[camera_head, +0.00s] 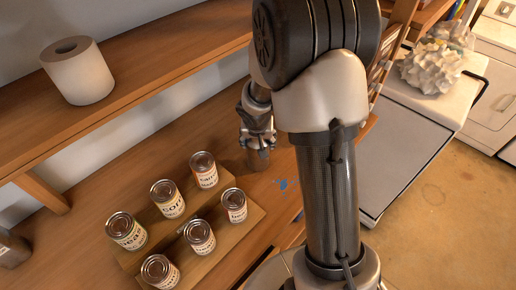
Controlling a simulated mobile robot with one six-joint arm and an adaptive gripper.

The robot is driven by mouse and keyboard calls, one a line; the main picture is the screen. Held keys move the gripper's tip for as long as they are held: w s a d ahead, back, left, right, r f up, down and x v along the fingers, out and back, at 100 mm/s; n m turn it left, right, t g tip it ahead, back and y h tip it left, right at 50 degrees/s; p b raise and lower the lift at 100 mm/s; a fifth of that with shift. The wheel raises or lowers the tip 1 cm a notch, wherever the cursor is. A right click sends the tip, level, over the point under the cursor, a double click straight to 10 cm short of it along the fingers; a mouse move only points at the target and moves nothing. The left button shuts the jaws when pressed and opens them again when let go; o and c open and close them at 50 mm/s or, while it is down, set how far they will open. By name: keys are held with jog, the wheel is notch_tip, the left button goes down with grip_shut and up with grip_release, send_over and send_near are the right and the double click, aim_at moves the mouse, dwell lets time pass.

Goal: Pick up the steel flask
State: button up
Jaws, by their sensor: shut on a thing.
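My gripper (258,138) is at the far end of the wooden counter, pointing down. It is shut on a small grey-brown metallic cylinder, which looks like the steel flask (259,160). The flask is upright, with its lower part showing below the fingers. Its upper part is hidden by the gripper. I cannot tell whether its base touches the counter.
Several labelled cans stand on a wooden stand (242,227) left of my arm. A paper roll (77,70) sits on the upper shelf (150,62). A dark metallic container (12,249) is cut off at the left edge. A blue mark or item (283,184) lies near the gripper.

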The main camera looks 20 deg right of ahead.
jog(key=c, duration=0.4)
